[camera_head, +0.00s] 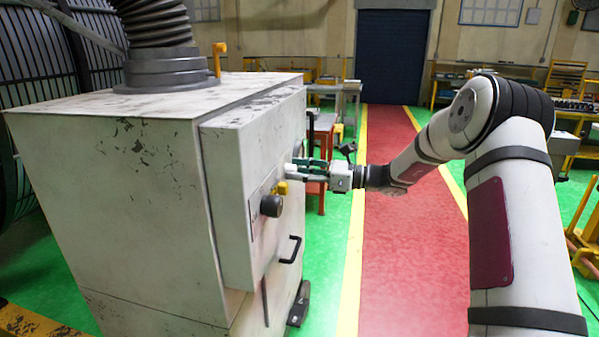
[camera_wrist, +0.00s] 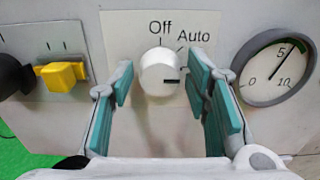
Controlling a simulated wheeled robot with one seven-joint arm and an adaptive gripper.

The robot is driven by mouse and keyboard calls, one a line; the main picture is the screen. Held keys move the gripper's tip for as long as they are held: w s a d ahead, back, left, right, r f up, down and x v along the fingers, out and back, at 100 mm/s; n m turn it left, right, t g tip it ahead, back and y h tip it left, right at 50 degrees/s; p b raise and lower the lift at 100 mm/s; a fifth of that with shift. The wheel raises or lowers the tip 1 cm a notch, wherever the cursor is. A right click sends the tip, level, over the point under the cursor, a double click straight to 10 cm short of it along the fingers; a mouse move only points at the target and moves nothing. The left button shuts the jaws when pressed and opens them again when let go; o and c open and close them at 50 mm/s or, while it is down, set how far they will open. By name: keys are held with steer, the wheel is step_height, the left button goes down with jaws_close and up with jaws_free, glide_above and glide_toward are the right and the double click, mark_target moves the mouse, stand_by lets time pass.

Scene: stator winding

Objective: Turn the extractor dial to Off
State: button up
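The extractor dial (camera_wrist: 158,72) is a round white knob on the pale label plate in the wrist view. Its black mark points right, away from the "Off" label (camera_wrist: 160,28) above it and below the "Auto" label (camera_wrist: 193,37). My gripper (camera_wrist: 161,82) is open, with one teal finger on each side of the dial and visible gaps between. I cannot tell how far the fingertips reach past the knob. In the head view my gripper (camera_head: 300,169) is at the panel of the extractor cabinet (camera_head: 130,170), and the dial is not clear there.
A yellow switch (camera_wrist: 62,76) and a black knob (camera_wrist: 12,76) lie left of the dial. A black handle (camera_head: 291,250) juts from the cabinet below. The red walkway (camera_head: 400,270) is clear.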

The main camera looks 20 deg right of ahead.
steer(key=c, duration=0.7)
steer(key=shift+o, duration=0.2)
steer(key=n, duration=0.3)
steer(key=shift+n, duration=0.4)
steer(key=n, duration=0.7)
steer(key=n+b, duration=0.1)
steer(key=n, duration=0.6)
steer(key=shift+s+f, duration=0.15)
steer(key=shift+f, duration=0.05)
